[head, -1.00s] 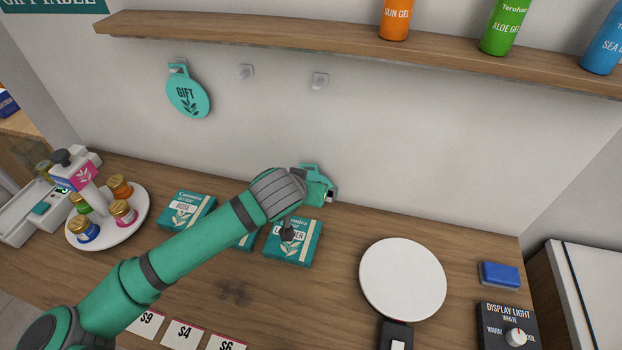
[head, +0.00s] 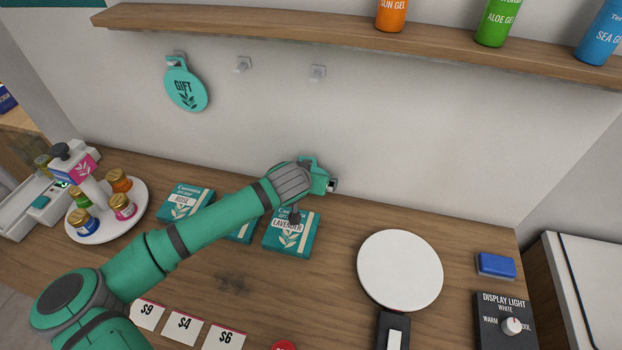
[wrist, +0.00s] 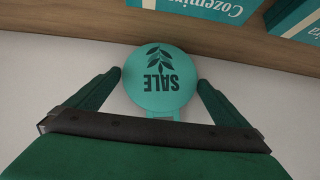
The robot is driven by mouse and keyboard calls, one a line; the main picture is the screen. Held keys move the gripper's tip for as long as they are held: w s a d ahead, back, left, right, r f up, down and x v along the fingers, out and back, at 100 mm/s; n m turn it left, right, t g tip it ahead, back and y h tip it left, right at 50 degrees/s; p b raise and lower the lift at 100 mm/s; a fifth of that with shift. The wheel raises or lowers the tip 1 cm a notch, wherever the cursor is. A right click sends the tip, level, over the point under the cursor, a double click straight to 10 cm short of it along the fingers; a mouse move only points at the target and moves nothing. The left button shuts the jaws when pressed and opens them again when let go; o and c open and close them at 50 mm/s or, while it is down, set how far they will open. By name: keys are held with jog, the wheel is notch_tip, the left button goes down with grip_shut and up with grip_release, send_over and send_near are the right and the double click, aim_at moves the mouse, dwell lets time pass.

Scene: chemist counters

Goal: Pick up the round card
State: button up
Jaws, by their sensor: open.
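A round teal card (wrist: 158,76) marked SALE shows upside down in the wrist view, against the pale wall. A small tab is at its lower edge there. My gripper (wrist: 160,84) is open, with one finger on each side of the card. I cannot tell if the fingers touch it. In the head view my gripper (head: 318,178) is close to the wall just above the counter, and I cannot make out the SALE card there. Another round teal card (head: 186,88), marked GIFT, hangs on a hook at the upper left.
A wooden shelf (head: 270,38) with bottles runs above. Teal boxes (head: 292,232) lie on the counter (head: 225,275) below my arm. A white round disc (head: 400,270) stands at the right.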

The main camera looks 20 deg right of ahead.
aim_at(313, 170)
jog(key=c, duration=0.6)
jog(key=shift+c, duration=0.3)
jog(key=shift+w, duration=0.2)
jog(key=shift+c, duration=0.5)
jog(key=shift+a+r, duration=0.2)
jog(key=shift+a, duration=0.1)
jog(key=r, duration=0.2)
jog(key=d, duration=0.1)
jog(key=shift+s+d+r, duration=0.1)
jog(key=shift+s+r, duration=0.15)
jog(key=shift+r, duration=0.15)
jog(key=s+a+r, duration=0.3)
jog(key=s+r, duration=0.6)
jog(key=s, duration=0.4)
jog(key=shift+s+r, duration=0.3)
jog(key=shift+r, duration=0.1)
